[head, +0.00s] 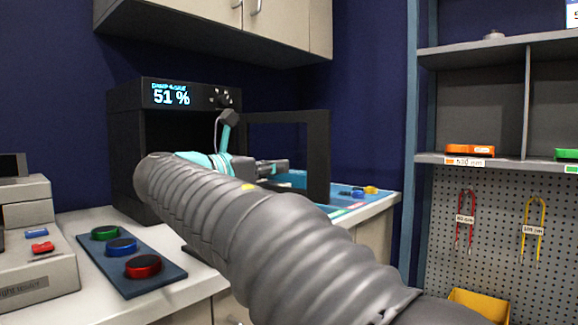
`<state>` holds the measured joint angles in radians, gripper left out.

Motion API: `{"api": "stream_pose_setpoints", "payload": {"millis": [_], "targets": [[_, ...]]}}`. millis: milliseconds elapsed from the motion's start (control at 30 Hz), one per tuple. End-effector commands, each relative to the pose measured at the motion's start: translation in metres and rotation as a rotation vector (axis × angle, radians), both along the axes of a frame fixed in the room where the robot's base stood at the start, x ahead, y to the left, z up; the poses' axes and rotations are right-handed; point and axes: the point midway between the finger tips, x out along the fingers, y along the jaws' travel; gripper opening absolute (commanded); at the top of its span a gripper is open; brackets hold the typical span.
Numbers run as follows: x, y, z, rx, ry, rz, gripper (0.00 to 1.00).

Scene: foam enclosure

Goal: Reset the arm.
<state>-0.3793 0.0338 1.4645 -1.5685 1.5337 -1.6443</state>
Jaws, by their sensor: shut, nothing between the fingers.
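My arm, in a grey ribbed sleeve, reaches from the bottom right across the middle of the head view and bends back near the black machine (124,140). My gripper (280,167), grey with turquoise parts beside it, is in front of the machine's open dark door (318,140). It looks shut and empty. The sleeve hides part of the gripper's wrist and the lower front of the machine. The machine's display reads 51 %.
A panel (175,274) with green, blue and red buttons lies on the counter at left, beside a light grey device (45,275). Small coloured pieces (357,191) lie on the right counter. Shelves (490,158) and a pegboard (500,225) stand at right. Cupboards (285,25) hang above.

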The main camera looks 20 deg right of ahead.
Motion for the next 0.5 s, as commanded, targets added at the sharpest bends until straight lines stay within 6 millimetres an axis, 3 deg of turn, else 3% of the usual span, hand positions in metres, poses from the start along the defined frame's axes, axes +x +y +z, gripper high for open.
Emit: {"api": "stream_pose_setpoints", "payload": {"millis": [300, 367, 500], "targets": [[-0.009, 0.002, -0.006, 0.036, -0.014, 0.004, 0.00], [-0.015, -0.005, -0.018, 0.092, -0.033, 0.012, 0.00], [-0.042, -0.029, -0.071, 0.355, -0.134, 0.014, 0.00]]}}
